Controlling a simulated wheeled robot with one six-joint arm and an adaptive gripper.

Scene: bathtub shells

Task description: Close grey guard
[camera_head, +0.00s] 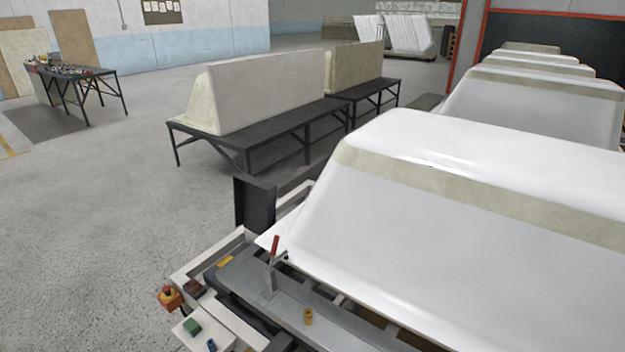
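A dark grey upright panel (255,203) stands at the far left corner of the machine frame, beside the nearest white bathtub shell (430,210). It looks like the grey guard, but its hinge and latch are too small to tell. A flat grey metal plate (345,330) lies along the machine's near edge, below the shell. A lever with a red handle (275,245) stands upright on it. My gripper is not in view.
Black tables (262,132) hold more shells behind. The concrete floor (90,230) at left is clear.

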